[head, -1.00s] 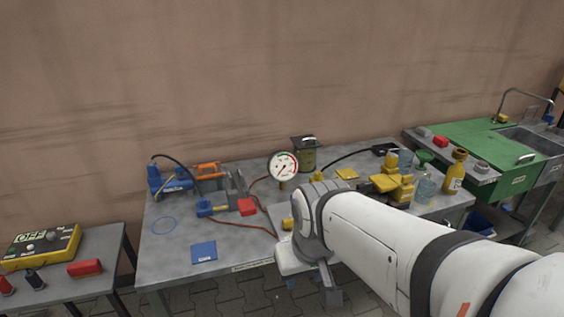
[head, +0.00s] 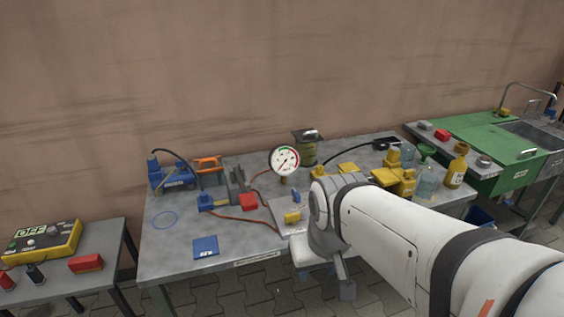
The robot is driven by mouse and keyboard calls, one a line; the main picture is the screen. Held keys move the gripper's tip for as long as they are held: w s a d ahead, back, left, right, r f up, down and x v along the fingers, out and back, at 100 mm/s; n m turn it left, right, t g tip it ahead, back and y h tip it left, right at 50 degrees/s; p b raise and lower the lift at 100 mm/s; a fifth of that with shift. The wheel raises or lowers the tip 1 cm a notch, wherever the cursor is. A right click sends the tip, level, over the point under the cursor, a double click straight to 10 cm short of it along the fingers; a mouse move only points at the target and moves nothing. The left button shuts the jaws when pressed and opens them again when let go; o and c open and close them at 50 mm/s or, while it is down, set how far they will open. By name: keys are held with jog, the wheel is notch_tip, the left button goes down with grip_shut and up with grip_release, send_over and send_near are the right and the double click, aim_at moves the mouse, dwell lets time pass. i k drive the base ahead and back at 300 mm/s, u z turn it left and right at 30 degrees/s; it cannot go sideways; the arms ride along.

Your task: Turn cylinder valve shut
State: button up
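I cannot tell for sure which part is the cylinder valve. A pressure gauge with a white dial (head: 284,161) stands upright on the grey table (head: 180,246). In front of it are a small blue upright piece (head: 297,197) and a small yellow block (head: 292,217), on or beside a light plate. Red-brown hoses run from there to a blue fitting (head: 206,202) by a grey metal stand. My gripper (head: 338,282) hangs at the table's front edge, right of and nearer than the yellow block. It is mostly hidden by my white arm; its opening does not show.
A red block (head: 249,202), a blue pad (head: 205,247) and a blue pump (head: 170,176) are on the left half. Yellow parts (head: 398,178) and bottles (head: 456,166) crowd the right. The table's front left is mostly clear.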

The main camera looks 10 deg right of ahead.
aim_at(297, 197)
jog(key=z, duration=0.2)
jog(key=k, duration=0.95)
jog(key=u, duration=0.45)
jog(key=i, duration=1.35)
jog(key=z, duration=0.7)
jog(key=i, duration=0.5)
jog(key=z, duration=0.4)
jog(key=k, duration=0.75)
jog(key=z, duration=0.2)
jog(key=i, duration=0.75)
jog(key=u, duration=0.05)
